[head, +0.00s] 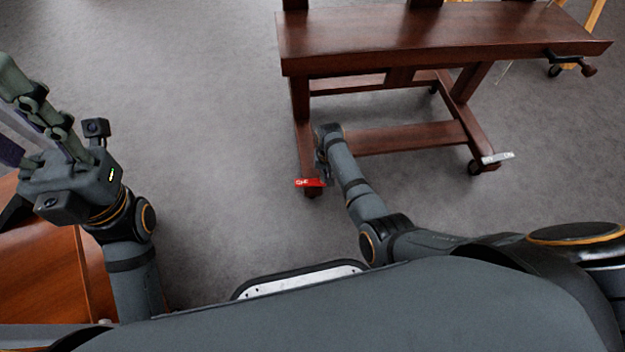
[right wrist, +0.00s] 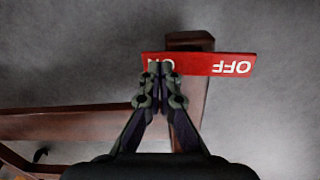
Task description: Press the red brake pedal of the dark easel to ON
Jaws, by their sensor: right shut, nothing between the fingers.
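The dark easel (head: 430,42) stands ahead on the grey floor, on a wooden base with casters. Its red brake pedal (head: 303,182) is at the near left foot. In the right wrist view the red pedal (right wrist: 205,64) shows an upside-down OFF on the right. The fingertips partly cover the ON lettering on the left. My right gripper (right wrist: 160,68) is shut and empty, with its tips over the ON end. I cannot tell whether they touch it. In the head view my right gripper (head: 321,172) is just above and beside the pedal, partly hidden. My left gripper (head: 38,120) is raised at the left, far from the easel.
A white pedal (head: 497,158) is at the easel's right foot. A dark crank handle (head: 572,64) sticks out at the easel's right side. An orange-brown wooden surface (head: 50,270) lies under my left arm. The floor between it and the easel is clear.

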